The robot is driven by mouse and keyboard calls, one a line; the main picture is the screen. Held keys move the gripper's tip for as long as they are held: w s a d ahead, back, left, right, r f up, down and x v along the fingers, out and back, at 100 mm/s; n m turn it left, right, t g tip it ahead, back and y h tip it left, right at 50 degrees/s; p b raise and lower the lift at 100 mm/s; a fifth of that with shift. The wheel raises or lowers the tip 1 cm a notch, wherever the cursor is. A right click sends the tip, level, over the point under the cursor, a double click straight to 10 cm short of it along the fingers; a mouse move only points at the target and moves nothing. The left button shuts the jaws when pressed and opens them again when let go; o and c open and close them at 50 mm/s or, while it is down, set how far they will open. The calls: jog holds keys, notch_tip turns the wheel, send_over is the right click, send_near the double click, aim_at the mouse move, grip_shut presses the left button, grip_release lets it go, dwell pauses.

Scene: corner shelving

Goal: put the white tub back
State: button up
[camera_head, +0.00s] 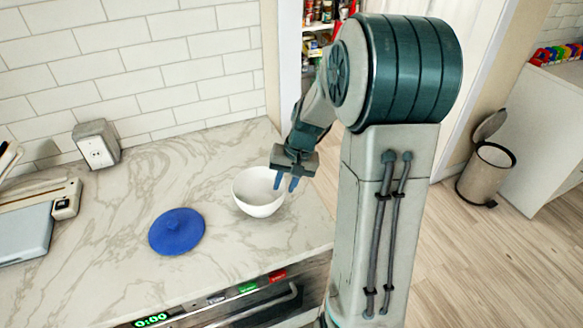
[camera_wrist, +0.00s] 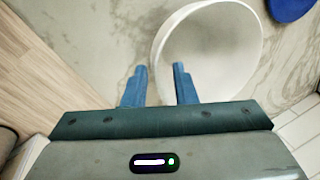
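A white round bowl-shaped tub (camera_head: 252,196) stands upright and open on the marble counter, near its right end. It also shows in the wrist view (camera_wrist: 215,50), partly hidden by my gripper. My gripper (camera_head: 286,183) is at the tub's right rim, pointing down. In the wrist view its two blue fingers (camera_wrist: 160,80) are apart, with the tub's rim showing in the gap between them. One finger lies over the tub's side and the other outside it. I cannot tell whether they touch the rim. The tub appears to rest on the counter.
A blue round lid (camera_head: 177,231) lies on the counter left of the tub. A grey appliance (camera_head: 28,228) is at the far left and a socket box (camera_head: 97,144) stands by the wall. Stocked shelves (camera_head: 318,25) show through the doorway. A bin (camera_head: 486,174) stands on the floor.

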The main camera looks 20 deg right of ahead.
jog(key=w+v, duration=0.1)
jog(key=v, duration=0.5)
jog(key=s+a+r+n+t+h, duration=0.1)
jog(key=s+a, duration=0.3)
jog(key=s, duration=0.5)
jog(key=s+a+r+n+t+h, duration=0.1)
jog(key=s+a+r+n+h, duration=0.1)
jog(key=s, duration=0.7)
notch_tip(320, 180, up, 2)
jog(key=shift+s+a+r+n, duration=0.1)
jog(key=shift+s+a+n, duration=0.3)
jog(key=shift+a+n, duration=0.45)
